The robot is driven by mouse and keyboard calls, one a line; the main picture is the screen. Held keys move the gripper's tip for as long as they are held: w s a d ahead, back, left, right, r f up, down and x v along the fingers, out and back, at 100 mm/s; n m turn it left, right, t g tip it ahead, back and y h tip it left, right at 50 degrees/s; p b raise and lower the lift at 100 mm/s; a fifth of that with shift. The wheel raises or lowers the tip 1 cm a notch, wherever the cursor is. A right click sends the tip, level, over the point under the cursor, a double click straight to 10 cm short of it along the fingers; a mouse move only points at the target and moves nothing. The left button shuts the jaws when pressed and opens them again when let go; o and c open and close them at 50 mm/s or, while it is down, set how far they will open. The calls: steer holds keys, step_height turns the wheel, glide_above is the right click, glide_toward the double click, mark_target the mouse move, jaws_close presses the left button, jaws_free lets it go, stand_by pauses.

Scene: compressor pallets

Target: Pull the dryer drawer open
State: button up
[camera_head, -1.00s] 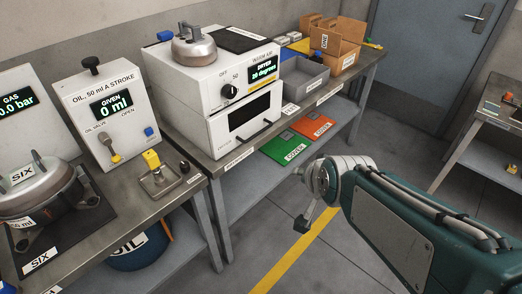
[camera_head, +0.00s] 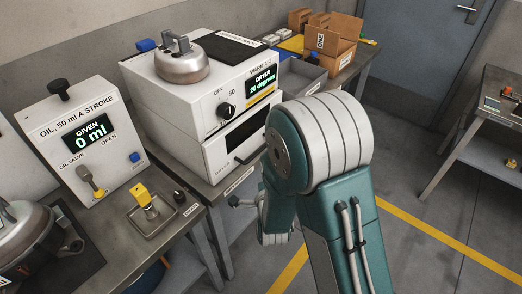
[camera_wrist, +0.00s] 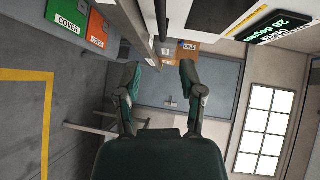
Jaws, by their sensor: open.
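The white dryer (camera_head: 185,95) stands on the steel bench, its display reading 20 degrees. Its drawer (camera_head: 215,155) is the lower white front with a dark window, and it looks shut. My gripper (camera_wrist: 160,78) is open and empty. The handle appears above the gap between its fingers, apart from them. In the head view my gripper is mostly hidden behind my arm.
The oil dispenser (camera_head: 80,140) and a small tray with a yellow-topped part (camera_head: 143,196) are at left. A grey bin (camera_head: 302,78) and cardboard box (camera_head: 335,42) stand beyond the dryer.

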mark_target(261, 150)
steer(key=w, duration=0.3)
steer(key=w+a+f, duration=0.1)
steer(key=w, duration=0.6)
steer(key=shift+w+a+f, duration=0.2)
steer(key=shift+w+f, duration=0.05)
steer(key=shift+w, duration=0.1)
jaws_close()
